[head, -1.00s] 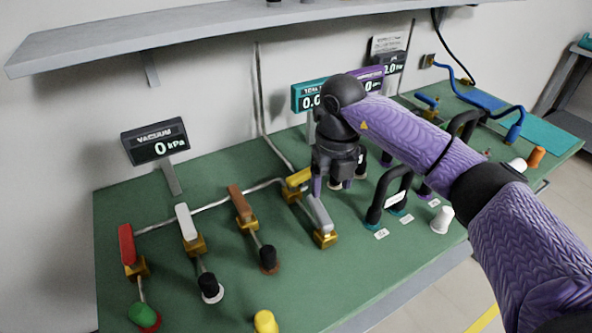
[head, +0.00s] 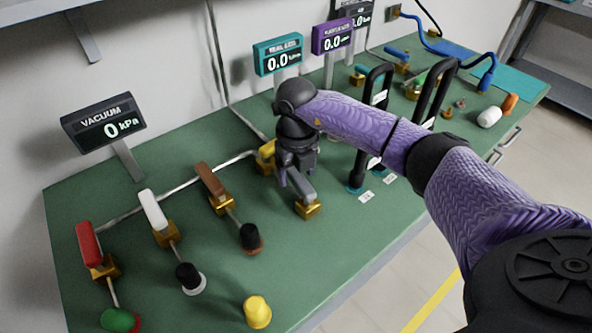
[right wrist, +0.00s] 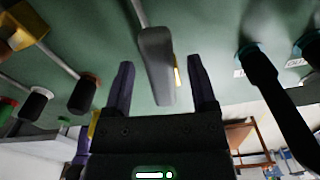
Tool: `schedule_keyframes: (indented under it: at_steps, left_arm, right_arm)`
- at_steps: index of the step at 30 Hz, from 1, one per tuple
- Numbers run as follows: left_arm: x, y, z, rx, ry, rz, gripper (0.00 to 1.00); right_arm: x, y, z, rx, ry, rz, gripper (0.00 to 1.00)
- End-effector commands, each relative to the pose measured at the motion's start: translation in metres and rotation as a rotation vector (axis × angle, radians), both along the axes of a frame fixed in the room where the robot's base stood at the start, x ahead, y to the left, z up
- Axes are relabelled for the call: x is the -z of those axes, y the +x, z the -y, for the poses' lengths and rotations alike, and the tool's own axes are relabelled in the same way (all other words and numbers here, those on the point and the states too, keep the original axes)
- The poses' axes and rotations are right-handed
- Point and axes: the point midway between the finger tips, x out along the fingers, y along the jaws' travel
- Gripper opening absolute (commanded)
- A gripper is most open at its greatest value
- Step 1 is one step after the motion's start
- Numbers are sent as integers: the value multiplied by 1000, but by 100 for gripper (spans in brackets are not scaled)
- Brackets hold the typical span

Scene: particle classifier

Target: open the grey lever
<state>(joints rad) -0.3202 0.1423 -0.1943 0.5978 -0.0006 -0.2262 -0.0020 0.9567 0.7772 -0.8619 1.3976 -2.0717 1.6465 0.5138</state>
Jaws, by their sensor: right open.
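In the right wrist view the grey lever (right wrist: 157,62) lies between the two spread purple fingers (right wrist: 161,75), with a visible gap on each side. The right gripper is open and holds nothing. My left gripper is not in view.
Red (head: 89,244), white (head: 153,210) and brown (head: 209,180) levers stand in a row to the left. Black-handled loops (head: 372,125) stand close on the right. A yellow cap (head: 257,311) is at the front. Gauge displays (head: 104,122) stand along the back.

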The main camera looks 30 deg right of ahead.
Motion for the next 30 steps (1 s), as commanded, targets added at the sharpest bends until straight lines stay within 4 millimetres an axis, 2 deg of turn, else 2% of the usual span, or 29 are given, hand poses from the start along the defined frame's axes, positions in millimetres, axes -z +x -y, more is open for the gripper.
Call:
schedule_keyframes:
  at_steps: [1, 9, 12, 30]
  left_arm:
    - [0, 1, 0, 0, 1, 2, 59]
    - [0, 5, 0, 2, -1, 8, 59]
    - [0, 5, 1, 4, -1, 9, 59]
    - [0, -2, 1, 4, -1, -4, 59]
  right_arm:
    - [0, 0, 0, 0, 0, 0, 74]
    - [0, 0, 0, 0, 0, 0, 16]
    - [-1, 0, 0, 0, 0, 0, 0]
    - [-1, 0, 0, 0, 1, 1, 0]
